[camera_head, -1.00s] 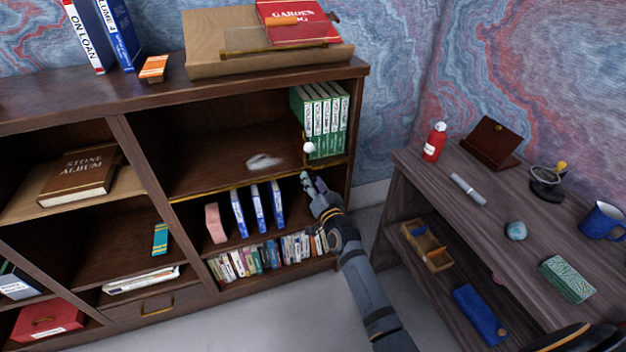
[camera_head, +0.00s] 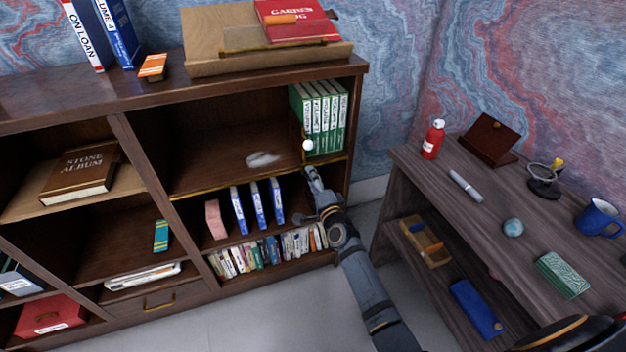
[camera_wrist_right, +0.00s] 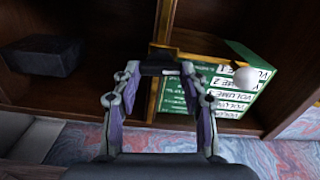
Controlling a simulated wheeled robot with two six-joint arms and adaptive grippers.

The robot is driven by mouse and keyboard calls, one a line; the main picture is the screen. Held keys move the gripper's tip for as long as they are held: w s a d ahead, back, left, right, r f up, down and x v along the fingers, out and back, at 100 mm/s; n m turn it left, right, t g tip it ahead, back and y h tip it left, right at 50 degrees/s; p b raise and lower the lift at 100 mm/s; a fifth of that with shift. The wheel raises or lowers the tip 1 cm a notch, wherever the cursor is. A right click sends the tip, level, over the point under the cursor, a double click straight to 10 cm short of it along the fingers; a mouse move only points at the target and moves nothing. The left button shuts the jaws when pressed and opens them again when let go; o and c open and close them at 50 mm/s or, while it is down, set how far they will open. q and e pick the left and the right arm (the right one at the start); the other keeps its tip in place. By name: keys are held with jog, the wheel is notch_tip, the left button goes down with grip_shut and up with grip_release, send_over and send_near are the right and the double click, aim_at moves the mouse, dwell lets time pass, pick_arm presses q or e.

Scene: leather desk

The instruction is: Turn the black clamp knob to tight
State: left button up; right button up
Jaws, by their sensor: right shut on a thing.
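The black clamp knob (camera_wrist_right: 157,67) shows in the wrist view as a small dark piece between my right fingertips, by the brass rail of the bookcase. My right gripper (camera_wrist_right: 160,72) is shut on it, one finger on each side. In the head view my right gripper (camera_head: 309,176) is at the front edge of the middle shelf, below the green volumes (camera_head: 322,118) and a white ball (camera_head: 308,146). There the knob is too small and hidden to make out.
A brass rail (camera_head: 237,183) runs along the shelf front. Blue books (camera_head: 256,205) and a pink block (camera_head: 215,220) stand on the shelf below, left of my right gripper. A wooden desk (camera_head: 480,230) with small items stands to the right. Bare floor lies between.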

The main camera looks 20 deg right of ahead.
jog(key=shift+f+m, duration=0.1)
jog(key=shift+m, duration=0.2)
dwell(0.4)
jog(key=o, duration=1.1)
jog(key=shift+o, duration=0.2)
jog(key=shift+s, duration=0.1)
jog(key=s, duration=1.2)
jog(key=shift+d, duration=0.25)
